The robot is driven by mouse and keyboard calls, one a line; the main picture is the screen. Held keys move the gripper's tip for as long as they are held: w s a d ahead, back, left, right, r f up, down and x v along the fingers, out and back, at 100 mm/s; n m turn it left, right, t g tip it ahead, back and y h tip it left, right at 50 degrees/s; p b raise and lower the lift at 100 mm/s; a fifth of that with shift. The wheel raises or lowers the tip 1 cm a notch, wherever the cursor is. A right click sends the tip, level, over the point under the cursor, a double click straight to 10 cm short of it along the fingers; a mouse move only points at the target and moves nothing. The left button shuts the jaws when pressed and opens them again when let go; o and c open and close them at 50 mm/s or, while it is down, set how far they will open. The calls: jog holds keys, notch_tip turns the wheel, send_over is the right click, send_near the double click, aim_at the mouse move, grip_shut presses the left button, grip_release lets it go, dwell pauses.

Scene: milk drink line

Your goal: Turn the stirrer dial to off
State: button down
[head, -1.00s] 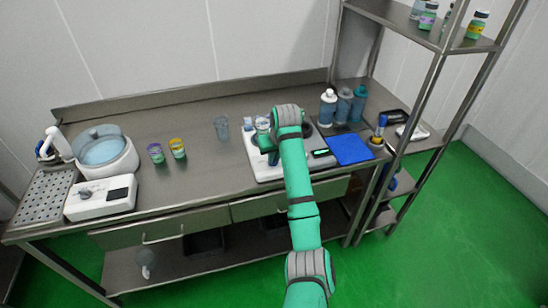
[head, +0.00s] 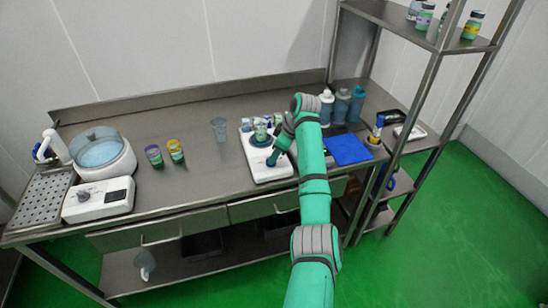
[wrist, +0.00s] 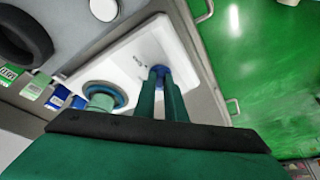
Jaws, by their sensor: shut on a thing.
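The white stirrer (head: 262,165) stands near the front edge of the steel bench, and its white body (wrist: 140,45) fills the middle of the wrist view. The blue dial (wrist: 158,71) sits on the stirrer's top near its front end. My gripper (head: 272,160) reaches down to it, and in the wrist view its two green fingers (wrist: 161,88) are shut on the dial. The fingers cover much of the dial, so its setting cannot be read. A jar with greenish contents (head: 260,131) stands on the stirrer's round blue plate, behind my gripper.
A blue mat (head: 348,149) and several bottles (head: 341,105) are to the right. A clear cup (head: 219,129), two small jars (head: 165,153), a round water bath (head: 103,151) and a white box with a knob (head: 97,199) are left. A steel rack (head: 430,80) stands right.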

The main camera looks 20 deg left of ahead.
jog(key=shift+w+n+g, duration=0.1)
jog(key=shift+n+g, duration=0.2)
jog(key=shift+n, duration=0.5)
jog(key=c, duration=1.8)
grip_release()
jog(key=shift+r, duration=0.1)
jog(key=v, duration=1)
jog(key=shift+w+d+r, duration=0.1)
jog(key=shift+d+r, duration=0.15)
